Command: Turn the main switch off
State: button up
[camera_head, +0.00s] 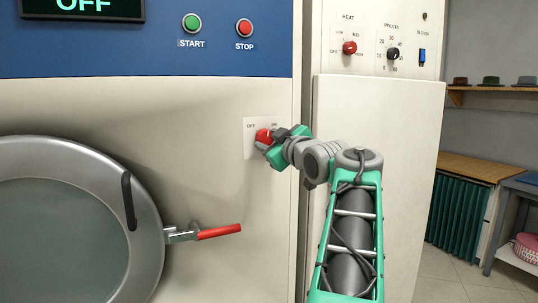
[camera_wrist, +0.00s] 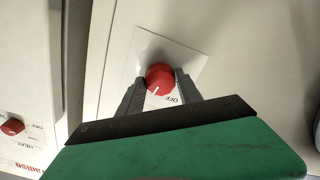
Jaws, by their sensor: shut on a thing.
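The main switch is a red knob (camera_head: 263,135) on a pale plate on the front panel, below the blue strip. Its plate reads OFF at upper left, with a second, partly hidden label at upper right. My gripper (camera_head: 268,142) is at the knob, coming from the right. In the wrist view, the knob (camera_wrist: 159,77) sits between my two fingers, which are shut on its sides. The left finger covers part of the plate.
A round door (camera_head: 150,219) with a red-tipped handle (camera_head: 219,231) is at lower left. Green START (camera_head: 191,22) and red STOP (camera_head: 244,28) buttons are above. A display (camera_head: 82,6) reads OFF. Another red knob (camera_head: 349,48), marked HEAT, is on the neighbouring cabinet.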

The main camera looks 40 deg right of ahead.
jog(key=n+b, duration=0.5)
jog(key=n, duration=0.1)
jog(key=shift+f, duration=0.2)
jog(key=n, duration=0.1)
jog(key=n+b, duration=0.1)
jog(key=n, duration=0.1)
jog(key=n+b, duration=0.1)
jog(key=n, duration=0.1)
jog(key=shift+r, duration=0.25)
jog(key=o, duration=1.4)
jog(key=shift+c, duration=0.2)
jog(key=shift+s, duration=0.15)
jog(key=v, duration=0.7)
jog(key=shift+s+b, duration=0.25)
jog(key=shift+b, duration=0.1)
jog(key=shift+a+r, duration=0.1)
jog(key=shift+a, duration=0.05)
